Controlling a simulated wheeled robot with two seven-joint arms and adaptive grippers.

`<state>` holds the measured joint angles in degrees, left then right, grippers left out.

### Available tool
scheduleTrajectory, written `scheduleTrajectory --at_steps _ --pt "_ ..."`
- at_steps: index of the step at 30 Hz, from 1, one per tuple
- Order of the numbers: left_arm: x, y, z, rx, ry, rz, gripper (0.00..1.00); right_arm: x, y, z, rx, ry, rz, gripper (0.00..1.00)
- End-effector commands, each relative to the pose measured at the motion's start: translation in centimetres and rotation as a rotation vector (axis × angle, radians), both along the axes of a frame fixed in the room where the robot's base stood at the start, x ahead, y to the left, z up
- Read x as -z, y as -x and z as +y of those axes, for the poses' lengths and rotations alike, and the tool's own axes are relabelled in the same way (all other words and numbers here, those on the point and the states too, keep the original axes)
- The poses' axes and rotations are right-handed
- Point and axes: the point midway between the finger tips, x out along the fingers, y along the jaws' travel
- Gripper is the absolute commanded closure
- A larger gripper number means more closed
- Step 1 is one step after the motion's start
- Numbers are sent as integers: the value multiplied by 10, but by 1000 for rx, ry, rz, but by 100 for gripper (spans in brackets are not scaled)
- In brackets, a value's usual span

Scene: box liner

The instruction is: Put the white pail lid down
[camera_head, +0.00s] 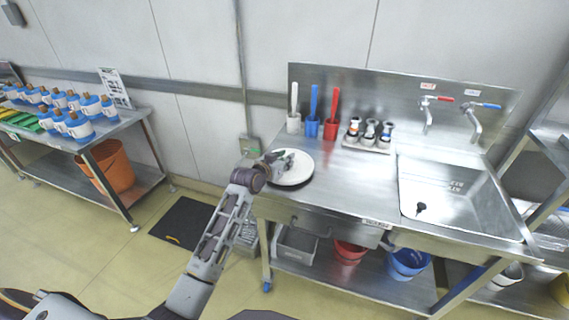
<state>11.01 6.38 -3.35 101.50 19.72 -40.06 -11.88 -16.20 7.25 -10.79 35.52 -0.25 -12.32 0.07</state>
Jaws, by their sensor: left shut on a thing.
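The white pail lid (298,174) is a round white disc at the left end of the steel sink counter (350,182). It lies about flat at the counter top, and I cannot tell whether it touches the surface. My left gripper (284,161) is shut on the lid near its upper left part, and the fingers cover some of it. My right gripper is not in view.
Behind the lid stand white, blue and red holders (311,127) with brushes. A tray of small bottles (368,142) and the sink basin (450,190) are to the right. The counter between lid and basin is clear. Pails stand on the lower shelf.

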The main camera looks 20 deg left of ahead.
Motion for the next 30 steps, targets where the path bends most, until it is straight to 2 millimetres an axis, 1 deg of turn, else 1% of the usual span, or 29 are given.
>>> scheduleTrajectory --at_steps 1,5,19,20,24,30 --pt "7 0 0 0 0 3 98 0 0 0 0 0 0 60" --pt "13 0 0 0 0 0 98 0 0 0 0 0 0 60" --pt "17 0 0 0 0 1 98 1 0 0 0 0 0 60" --pt "17 0 0 0 0 1 71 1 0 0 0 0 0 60" --pt "16 0 0 0 0 0 53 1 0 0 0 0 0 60" --pt "16 0 0 0 0 0 53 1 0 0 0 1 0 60"
